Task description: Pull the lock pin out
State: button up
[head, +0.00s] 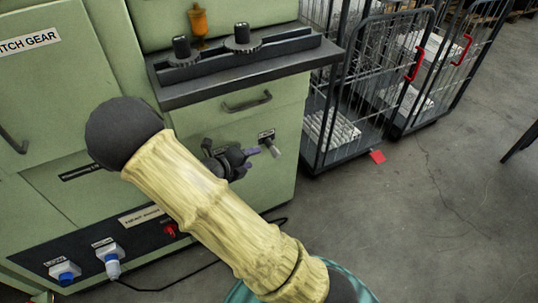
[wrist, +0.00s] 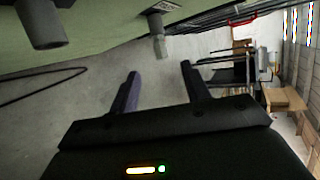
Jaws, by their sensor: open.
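The lock pin appears to be the small grey knob (head: 276,150) under a small label on the green machine's front. It also shows in the wrist view as a grey cylinder (wrist: 159,46) sticking out from the green panel. My gripper (head: 247,162) is open and empty, just left of the knob in the head view. In the wrist view my gripper (wrist: 159,72) has its two dark fingers spread apart, with the knob beyond the gap between them. The knob and fingers look apart. My arm hides part of the machine's front.
The green machine (head: 268,190) has a drawer handle (head: 247,102) above the knob and a dark ledge (head: 240,75) above that. Another grey cylinder (wrist: 42,25) sticks out at upper left in the wrist view. Wire cage trolleys (head: 355,90) stand right.

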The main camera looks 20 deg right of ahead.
aim_at(272, 152)
jog(key=b+x, duration=0.3)
jog(key=x, duration=0.8)
jog(key=shift+w+d+f, duration=0.1)
jog(key=shift+d, duration=0.05)
jog(key=shift+c, duration=0.2)
grip_shut()
jog(key=s+b, duration=0.5)
jog(key=s, duration=0.1)
jog(key=shift+s, duration=0.2)
dwell(1.5)
dwell(0.4)
